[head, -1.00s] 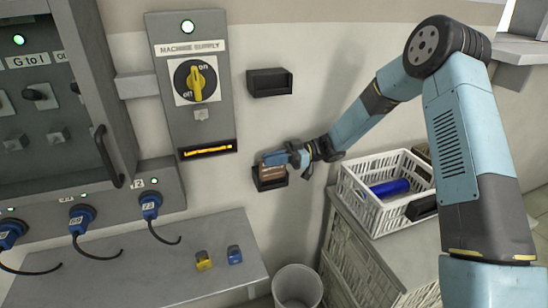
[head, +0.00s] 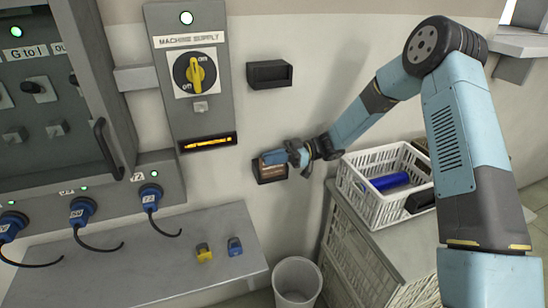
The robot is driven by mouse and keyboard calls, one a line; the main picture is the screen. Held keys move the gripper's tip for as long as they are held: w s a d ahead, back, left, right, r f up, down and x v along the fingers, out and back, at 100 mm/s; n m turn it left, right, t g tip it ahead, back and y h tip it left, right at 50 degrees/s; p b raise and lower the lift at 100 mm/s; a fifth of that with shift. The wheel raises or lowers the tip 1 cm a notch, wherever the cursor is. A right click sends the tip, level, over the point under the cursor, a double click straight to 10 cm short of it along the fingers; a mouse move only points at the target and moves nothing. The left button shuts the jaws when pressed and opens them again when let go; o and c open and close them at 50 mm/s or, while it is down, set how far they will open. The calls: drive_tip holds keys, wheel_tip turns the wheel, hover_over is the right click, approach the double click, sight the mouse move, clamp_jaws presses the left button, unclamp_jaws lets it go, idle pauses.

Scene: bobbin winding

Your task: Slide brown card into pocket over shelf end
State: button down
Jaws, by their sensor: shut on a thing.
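The brown card (head: 271,172) is at the dark wall pocket (head: 257,172) above the right end of the grey shelf (head: 150,255). The card appears to sit inside the pocket's frame, its lower edge hidden or too small to make out. My gripper (head: 275,158) is shut on the card's upper part, reaching in from the right. The blue fingertips cover the card's top, and I cannot tell exactly how deep the card sits.
A second dark pocket (head: 270,84) higher on the wall looks empty. The machine supply panel (head: 213,109) is to the left. A white crate (head: 378,206) with a blue cylinder (head: 390,182) stands at right. A waste bin (head: 297,278) stands below. Yellow and blue items (head: 235,246) lie on the shelf.

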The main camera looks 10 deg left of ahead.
drive_tip(key=shift+f, duration=0.2)
drive_tip(key=shift+f, duration=0.25)
idle(0.3)
idle(0.3)
drive_tip(key=c, duration=1.1)
unclamp_jaws()
drive_tip(key=shift+c, duration=0.2)
